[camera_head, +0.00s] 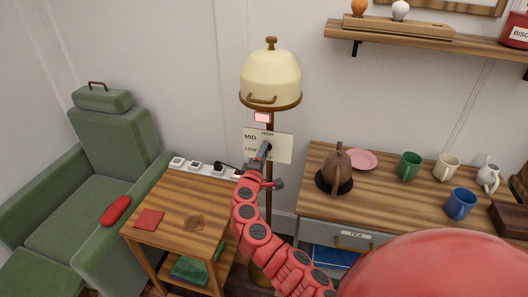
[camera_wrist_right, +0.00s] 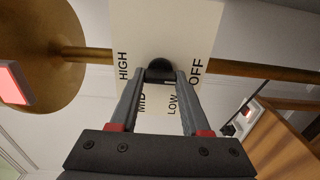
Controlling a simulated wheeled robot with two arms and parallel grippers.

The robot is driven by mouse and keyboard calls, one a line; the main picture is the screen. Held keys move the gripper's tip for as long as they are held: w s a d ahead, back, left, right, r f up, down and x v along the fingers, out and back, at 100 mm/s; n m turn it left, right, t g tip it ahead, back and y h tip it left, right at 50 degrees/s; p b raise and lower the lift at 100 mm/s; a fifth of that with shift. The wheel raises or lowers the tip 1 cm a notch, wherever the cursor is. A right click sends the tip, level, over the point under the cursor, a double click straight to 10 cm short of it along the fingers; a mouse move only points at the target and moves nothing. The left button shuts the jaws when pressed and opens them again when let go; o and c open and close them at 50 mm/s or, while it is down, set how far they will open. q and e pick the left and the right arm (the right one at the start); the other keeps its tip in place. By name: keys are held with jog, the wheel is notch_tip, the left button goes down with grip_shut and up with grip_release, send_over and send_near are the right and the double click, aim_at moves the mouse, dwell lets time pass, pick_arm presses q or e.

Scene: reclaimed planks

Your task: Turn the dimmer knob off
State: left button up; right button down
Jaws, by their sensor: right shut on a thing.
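The dimmer's cream plate (camera_head: 283,150) is fixed at the lamp's brass pole, with HIGH, MID and LOW readable in the head view. In the wrist view the plate (camera_wrist_right: 185,25) also shows OFF at the right. The black dimmer knob (camera_wrist_right: 159,70) sits mid-plate, with a small light mark on its edge toward LOW. My right gripper (camera_wrist_right: 160,82) is shut on the knob, a finger on each side. In the head view my right gripper (camera_head: 266,149) reaches the plate from below and mostly hides the knob. My left gripper is not in view.
The lamp's cream shade (camera_head: 270,77) hangs above the plate, with a glowing pinkish box (camera_head: 262,117) beneath it. A wooden side table (camera_head: 185,208) and power strip (camera_head: 200,168) stand left. A sideboard (camera_head: 400,195) with a brown kettle (camera_head: 337,171) and mugs stands right.

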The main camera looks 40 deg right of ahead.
dwell(0.4)
jog(key=shift+c, duration=1.8)
grip_release()
jog(key=shift+a, duration=0.1)
jog(key=b+v, duration=0.2)
jog(key=v, duration=1.5)
jog(key=shift+s+b, duration=0.2)
jog(key=shift+b, duration=0.15)
